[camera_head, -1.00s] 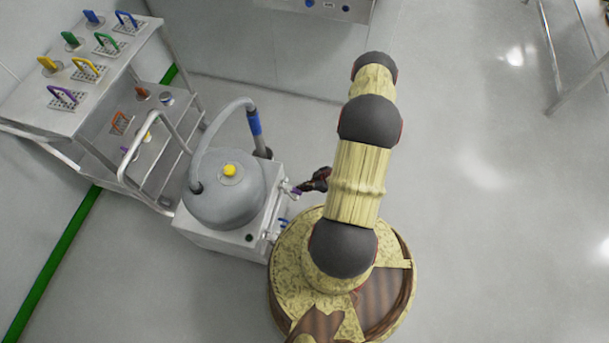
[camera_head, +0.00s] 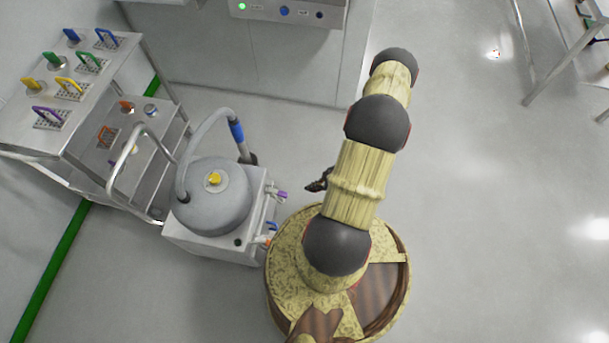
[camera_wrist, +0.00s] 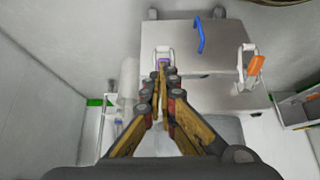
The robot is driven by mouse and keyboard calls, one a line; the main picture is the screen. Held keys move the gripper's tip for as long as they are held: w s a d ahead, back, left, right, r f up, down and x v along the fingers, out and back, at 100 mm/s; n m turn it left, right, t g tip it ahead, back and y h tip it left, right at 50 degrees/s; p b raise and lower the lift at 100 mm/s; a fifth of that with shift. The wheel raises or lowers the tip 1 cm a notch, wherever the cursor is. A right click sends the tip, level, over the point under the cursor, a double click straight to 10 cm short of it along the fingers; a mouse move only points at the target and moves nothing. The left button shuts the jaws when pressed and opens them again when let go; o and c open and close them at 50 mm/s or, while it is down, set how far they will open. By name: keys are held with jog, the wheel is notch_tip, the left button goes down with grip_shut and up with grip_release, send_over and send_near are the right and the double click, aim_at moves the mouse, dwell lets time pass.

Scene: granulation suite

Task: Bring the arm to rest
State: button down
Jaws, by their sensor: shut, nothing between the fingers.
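My arm rises from my round base in the head view and bends up and to the right. My gripper (camera_head: 320,182) shows as a small dark shape left of the arm, mostly hidden behind it. It is apart from the vacuum-like machine (camera_head: 212,205), with a visible gap to its right side. In the wrist view my gripper (camera_wrist: 163,68) has its fingers together and holds nothing. Its tips overlap in the picture with a purple part (camera_wrist: 163,60) on the machine's face.
The machine carries a blue handle (camera_wrist: 200,35) and an orange one (camera_wrist: 256,64). A steel trolley (camera_head: 150,185) and a bench with coloured handled tools (camera_head: 20,110) stand at the left. A cabinet (camera_head: 270,65) stands behind. The floor to the right (camera_head: 480,200) is open.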

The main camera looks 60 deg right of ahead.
jog(key=shift+s+d+r, duration=0.1)
jog(key=shift+s, duration=0.15)
